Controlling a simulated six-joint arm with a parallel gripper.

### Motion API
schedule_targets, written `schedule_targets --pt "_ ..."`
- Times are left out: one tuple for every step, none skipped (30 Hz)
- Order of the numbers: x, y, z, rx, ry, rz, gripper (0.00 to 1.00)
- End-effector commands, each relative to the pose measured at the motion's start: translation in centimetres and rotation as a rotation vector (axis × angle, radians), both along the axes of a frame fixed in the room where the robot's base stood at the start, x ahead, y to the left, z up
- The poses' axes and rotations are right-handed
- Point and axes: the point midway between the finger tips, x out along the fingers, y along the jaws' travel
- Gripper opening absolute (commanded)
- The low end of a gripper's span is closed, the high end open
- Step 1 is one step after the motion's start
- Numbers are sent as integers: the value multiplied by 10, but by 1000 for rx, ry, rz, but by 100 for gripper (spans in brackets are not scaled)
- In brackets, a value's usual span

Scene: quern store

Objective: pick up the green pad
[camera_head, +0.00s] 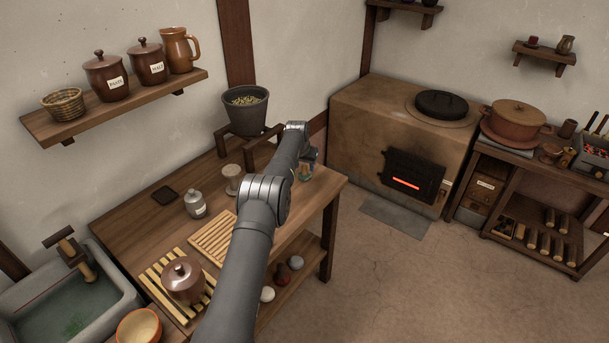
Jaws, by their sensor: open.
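No clearly pad-shaped green thing stands out. A small green patch (75,325) shows in the water of the stone sink at the lower left; I cannot tell whether it is the pad. A small teal-green thing (305,174) shows at the right end of the wooden table (130,222), just below my gripper (308,163); its shape is too small to tell. My arm reaches across the table, and my gripper is open over that end, partly hidden by my own wrist.
A grey planter (246,112) stands behind my wrist. A grey jar (195,204), a slatted board (213,238) and a lidded brown pot (183,279) stand left of my arm. The stove (350,125) glows at the right.

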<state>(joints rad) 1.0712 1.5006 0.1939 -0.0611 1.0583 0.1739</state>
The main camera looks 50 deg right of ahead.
Motion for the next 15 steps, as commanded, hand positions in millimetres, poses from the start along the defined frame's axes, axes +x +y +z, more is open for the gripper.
schedule_targets --pt "0 -1 -2 0 0 0 45" --pt "0 -1 -3 0 0 0 45" --pt "0 -1 -3 0 0 0 45" --pt "0 -1 -3 0 0 0 45" --pt "0 -1 -3 0 0 0 45" --pt "0 -1 -3 0 0 0 45" --pt "0 -1 -3 0 0 0 45" --pt "0 -1 -3 0 0 0 45" --pt "0 -1 -3 0 0 0 45" --pt "0 -1 -3 0 0 0 41" --pt "0 -1 -3 0 0 0 35" --pt "0 -1 -3 0 0 0 27" --pt "0 -1 -3 0 0 0 22" --pt "0 -1 -3 0 0 0 16" --pt "0 -1 -3 0 0 0 8"
